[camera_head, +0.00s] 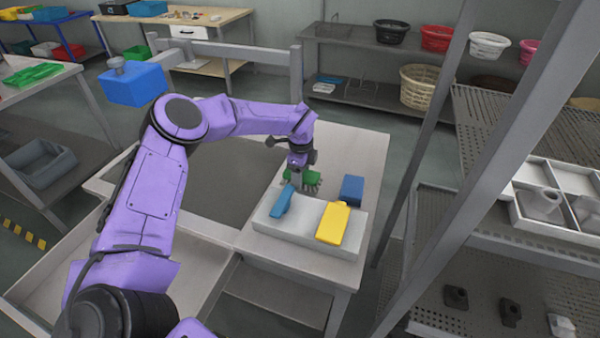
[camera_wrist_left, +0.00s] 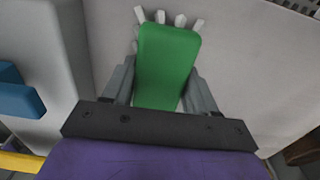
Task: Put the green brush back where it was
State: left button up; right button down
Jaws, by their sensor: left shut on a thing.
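The green brush (camera_wrist_left: 168,60) has a flat green body with pale bristle tufts at its far end. My left gripper (camera_wrist_left: 163,88) is shut on it, one finger along each side, in the left wrist view. In the head view the left gripper (camera_head: 301,166) is over the far part of the table, and the green brush (camera_head: 311,177) shows beside its fingers, just behind the white block. I cannot tell whether the brush touches the tabletop. My right gripper is not in view.
A white block (camera_head: 285,233) on the table (camera_head: 365,160) carries a blue item (camera_head: 281,202) and a yellow bottle (camera_head: 333,222). A dark blue box (camera_head: 352,189) stands behind it. A grey tank (camera_head: 215,190) lies to the left, and metal shelving (camera_head: 470,225) to the right.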

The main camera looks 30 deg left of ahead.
pick_arm(q)
jog(key=shift+s+f+b, duration=0.15)
jog(key=shift+b, duration=0.2)
jog(key=o, duration=1)
jog(key=shift+r+p, duration=0.25)
jog(key=shift+p, duration=0.05)
notch_tip(320, 180, up, 12)
jog(key=shift+r+b, duration=0.1)
jog(key=shift+b, duration=1.15)
